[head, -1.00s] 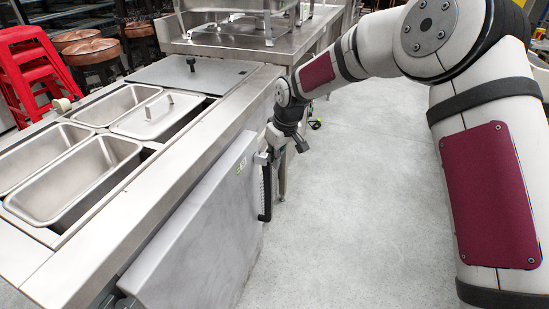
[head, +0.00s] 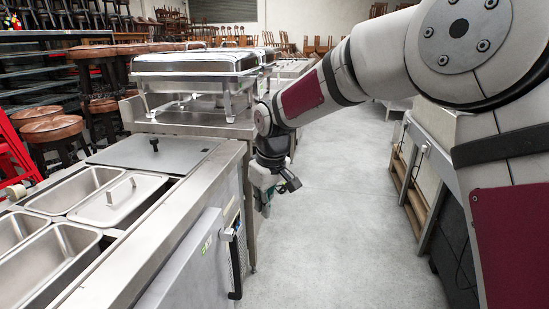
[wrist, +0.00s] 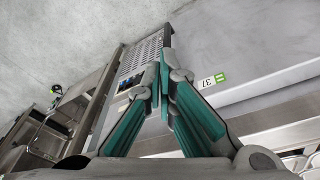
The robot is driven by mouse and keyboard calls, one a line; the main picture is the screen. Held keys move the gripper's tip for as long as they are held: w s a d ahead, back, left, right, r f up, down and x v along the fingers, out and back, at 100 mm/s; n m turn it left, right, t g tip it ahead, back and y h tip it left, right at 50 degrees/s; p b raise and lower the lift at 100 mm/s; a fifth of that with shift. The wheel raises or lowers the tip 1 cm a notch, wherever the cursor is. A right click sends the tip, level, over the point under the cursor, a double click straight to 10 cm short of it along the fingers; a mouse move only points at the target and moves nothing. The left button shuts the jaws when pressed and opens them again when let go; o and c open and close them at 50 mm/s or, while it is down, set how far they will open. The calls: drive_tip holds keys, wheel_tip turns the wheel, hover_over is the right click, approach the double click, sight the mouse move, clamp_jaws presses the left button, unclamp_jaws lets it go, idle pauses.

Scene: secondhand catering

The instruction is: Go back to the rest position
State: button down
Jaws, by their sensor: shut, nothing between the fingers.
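My gripper (head: 265,200) hangs at the end of my arm, over the aisle beside the steel counter's right side. In the wrist view my gripper (wrist: 165,75) has its two green-padded fingers together at the tips, with nothing between them. The counter's door (head: 190,265) has a black vertical handle (head: 235,262), below and left of my gripper in the head view. The gripper appears apart from the handle. A label marked 37 (wrist: 208,83) shows on a grey panel in the wrist view.
A chafing dish (head: 193,75) stands on the counter behind.

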drive_tip(key=s+d+r+m+h, duration=0.1)
drive_tip(key=s+d+r+m, duration=0.2)
drive_tip(key=s+d+r, duration=0.5)
drive_tip(key=s+d+r+m+h, duration=0.1)
drive_tip(key=s+d+r+m, duration=0.15)
drive_tip(key=s+d, duration=0.9)
drive_tip(key=s+d+f+m+g, duration=0.1)
drive_tip(key=s+d+m, duration=0.15)
drive_tip(key=s, duration=0.75)
drive_tip(key=s+d+f+m, duration=0.1)
drive_tip(key=s+d+m, duration=0.15)
drive_tip(key=s, duration=0.85)
wheel_tip(320, 180, up, 19)
drive_tip(key=t+p, duration=0.3)
drive_tip(key=p, duration=1.4)
drive_tip(key=shift+f+n+y, duration=0.15)
drive_tip(key=shift+n+y, duration=0.15)
drive_tip(key=shift+n, duration=0.05)
